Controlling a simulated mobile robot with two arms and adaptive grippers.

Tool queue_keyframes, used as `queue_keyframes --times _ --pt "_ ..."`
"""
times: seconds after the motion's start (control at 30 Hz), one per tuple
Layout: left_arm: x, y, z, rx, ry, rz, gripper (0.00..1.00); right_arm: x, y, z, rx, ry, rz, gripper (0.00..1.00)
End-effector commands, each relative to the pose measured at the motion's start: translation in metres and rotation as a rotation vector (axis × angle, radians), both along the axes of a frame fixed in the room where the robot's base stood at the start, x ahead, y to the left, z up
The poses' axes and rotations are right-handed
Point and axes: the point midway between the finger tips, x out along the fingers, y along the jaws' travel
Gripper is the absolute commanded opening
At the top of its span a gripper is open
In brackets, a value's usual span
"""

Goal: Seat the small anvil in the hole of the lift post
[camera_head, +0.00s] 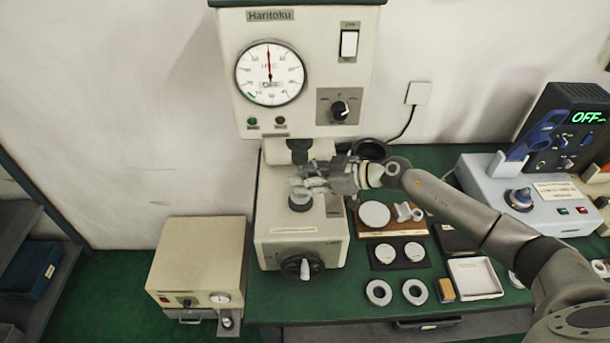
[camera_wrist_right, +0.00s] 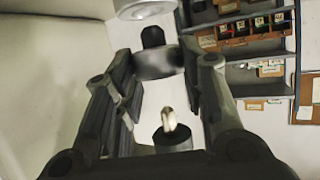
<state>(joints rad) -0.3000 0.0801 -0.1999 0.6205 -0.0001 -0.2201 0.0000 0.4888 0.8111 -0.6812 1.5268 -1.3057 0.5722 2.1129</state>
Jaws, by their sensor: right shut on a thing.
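My right gripper (camera_head: 314,180) reaches in from the right, under the tester's head, and is shut on the small anvil. In the right wrist view, which appears upside down, the anvil is a grey disc (camera_wrist_right: 156,66) between the fingertips (camera_wrist_right: 157,70). Its short dark stem (camera_wrist_right: 152,38) points toward the pale round lift post (camera_wrist_right: 146,9), with a small gap visible between them. In the head view the lift post (camera_head: 300,202) stands below the fingers; its hole cannot be made out. The fingers largely hide the anvil there. My left gripper is not in view.
The hardness tester (camera_head: 305,75) rises behind the gripper; a dark holder with a pale tip (camera_wrist_right: 172,135) is above the anvil. Right of the tester are a wooden tray (camera_head: 393,232), a black plate (camera_head: 399,265), bearing rings (camera_head: 379,292) and a white tray (camera_head: 491,293).

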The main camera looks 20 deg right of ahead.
Motion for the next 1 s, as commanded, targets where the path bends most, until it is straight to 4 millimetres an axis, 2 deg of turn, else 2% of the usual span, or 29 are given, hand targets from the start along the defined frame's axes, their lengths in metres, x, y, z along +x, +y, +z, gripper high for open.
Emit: queue_keyframes --times 0.27,1.0 --pt "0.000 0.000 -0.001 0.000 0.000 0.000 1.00 0.000 0.000 -0.001 0.001 -0.002 -0.001 0.04" --pt "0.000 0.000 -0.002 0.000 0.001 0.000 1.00 0.001 0.000 -0.019 0.001 -0.002 -0.002 0.04"
